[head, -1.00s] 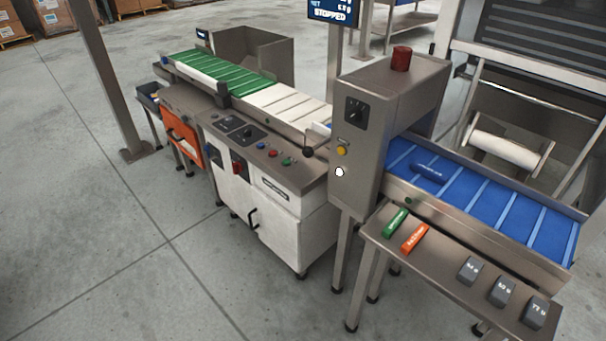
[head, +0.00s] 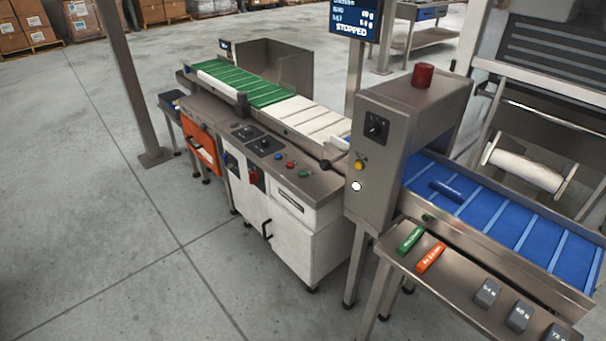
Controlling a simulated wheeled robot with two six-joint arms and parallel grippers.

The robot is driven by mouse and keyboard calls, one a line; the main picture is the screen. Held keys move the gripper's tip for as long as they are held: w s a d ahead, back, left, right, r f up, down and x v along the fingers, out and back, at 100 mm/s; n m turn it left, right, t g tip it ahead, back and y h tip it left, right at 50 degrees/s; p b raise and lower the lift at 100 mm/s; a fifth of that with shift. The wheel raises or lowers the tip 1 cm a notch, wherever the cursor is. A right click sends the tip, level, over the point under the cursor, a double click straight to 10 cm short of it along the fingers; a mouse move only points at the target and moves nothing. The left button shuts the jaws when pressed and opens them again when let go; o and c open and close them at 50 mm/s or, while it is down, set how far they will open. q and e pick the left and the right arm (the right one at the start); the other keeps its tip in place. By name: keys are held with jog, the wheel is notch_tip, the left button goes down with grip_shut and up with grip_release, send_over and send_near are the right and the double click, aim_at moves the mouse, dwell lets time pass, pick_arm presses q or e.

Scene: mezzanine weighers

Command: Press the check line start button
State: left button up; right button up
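The check line has a control panel (head: 262,150) on a white and steel cabinet. On its top are a blue button (head: 277,156), a red button (head: 290,165) and a green button (head: 304,174) in a row. Labels beside them are too small to read. A red rotary switch (head: 253,176) is on the cabinet front. The screen (head: 354,18) above reads STOPPED. The steel detector housing (head: 402,140) carries a yellow button (head: 359,165) and a white button (head: 356,186). Neither of my grippers is in view.
A blue belt (head: 500,215) with a blue stick (head: 446,191) lies right of the housing. A steel shelf (head: 455,283) with green, orange and grey blocks juts out in front. A post (head: 125,80) stands at left. The floor in front of the cabinet is clear.

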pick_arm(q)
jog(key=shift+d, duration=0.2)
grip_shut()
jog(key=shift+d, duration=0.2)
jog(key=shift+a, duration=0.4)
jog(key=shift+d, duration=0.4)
